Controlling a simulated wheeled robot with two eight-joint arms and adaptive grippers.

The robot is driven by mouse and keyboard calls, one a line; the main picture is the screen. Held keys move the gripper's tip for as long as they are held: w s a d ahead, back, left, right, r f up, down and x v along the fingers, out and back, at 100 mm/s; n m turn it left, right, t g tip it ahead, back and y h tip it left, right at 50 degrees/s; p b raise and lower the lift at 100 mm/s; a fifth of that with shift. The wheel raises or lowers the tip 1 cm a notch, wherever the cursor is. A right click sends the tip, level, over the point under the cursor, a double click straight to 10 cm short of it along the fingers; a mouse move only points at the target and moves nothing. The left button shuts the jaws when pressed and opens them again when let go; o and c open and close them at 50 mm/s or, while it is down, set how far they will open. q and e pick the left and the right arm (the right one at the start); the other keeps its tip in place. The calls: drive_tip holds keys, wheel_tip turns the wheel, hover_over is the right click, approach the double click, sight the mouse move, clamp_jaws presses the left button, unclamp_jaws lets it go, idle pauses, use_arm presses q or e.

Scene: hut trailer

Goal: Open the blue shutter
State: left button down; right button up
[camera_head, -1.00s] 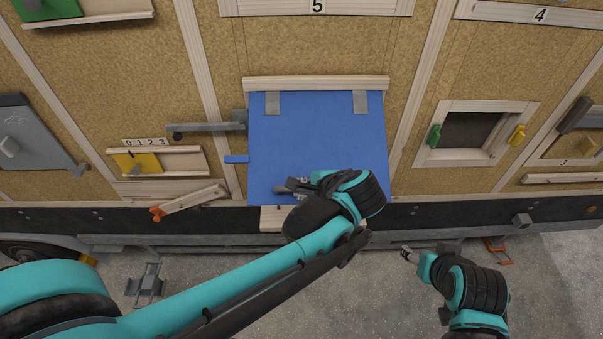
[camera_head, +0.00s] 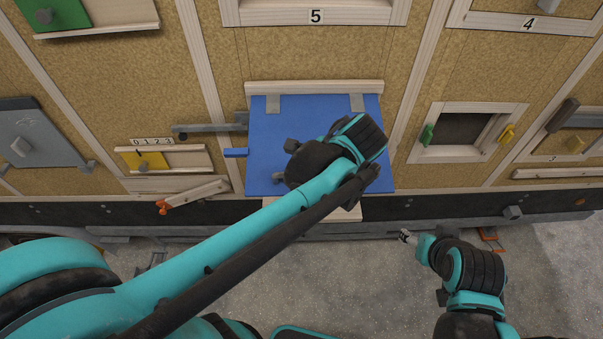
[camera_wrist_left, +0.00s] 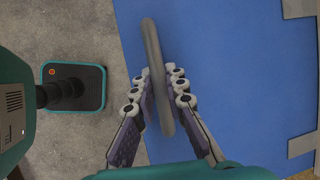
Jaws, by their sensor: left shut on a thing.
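The blue shutter (camera_head: 275,135) hangs in the middle of the wall in the head view, under number 5. Two grey hinge straps hold its top edge. Its lower edge looks slightly out from the wall. In the left wrist view the shutter (camera_wrist_left: 245,75) fills the right side, and its grey loop handle (camera_wrist_left: 153,50) stands between my fingers. My left gripper (camera_wrist_left: 160,85) is shut on this handle. In the head view my left arm hides the handle and part of the shutter. My right gripper (camera_head: 406,237) is low and right, away from the shutter; its fingers are too small to judge.
A grey bar latch (camera_head: 210,128) and a blue tab (camera_head: 235,153) sit left of the shutter. A wooden ledge (camera_head: 345,210) lies below it. An open framed window (camera_head: 460,130) is to the right. The concrete floor in front is mostly free.

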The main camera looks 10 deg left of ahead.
use_arm(q)
drive_tip(key=c, duration=1.8)
unclamp_jaws()
drive_tip(key=v, duration=1.2)
